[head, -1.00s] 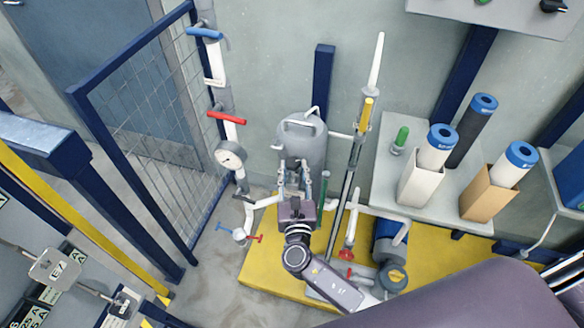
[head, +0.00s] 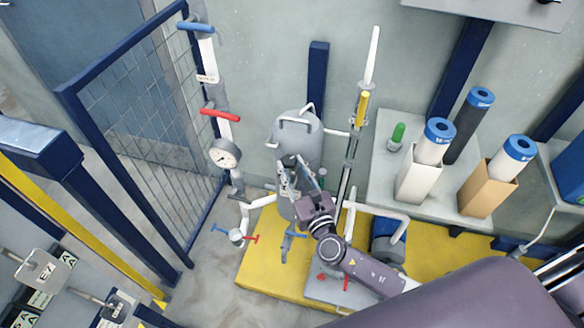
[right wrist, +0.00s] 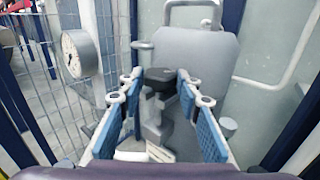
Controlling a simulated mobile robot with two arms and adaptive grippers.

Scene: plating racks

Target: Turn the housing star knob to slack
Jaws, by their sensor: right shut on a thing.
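The star knob (right wrist: 160,76) is a dark, lobed knob on the front of the grey housing in the right wrist view. The grey housing (head: 298,132) stands against the wall in the head view, and its lid and side also fill the middle of the right wrist view (right wrist: 200,70). My right gripper (head: 300,168) is in front of the housing. The exact contact is partly hidden by the fingertips. My left gripper is not in view.
A pressure gauge (head: 224,154) and a pipe with a red handle (head: 220,115) stand left of the housing. A mesh fence (head: 150,130) is further left. A yellow-tipped pole (head: 362,107) and a shelf with filter cartridges (head: 436,140) are to the right.

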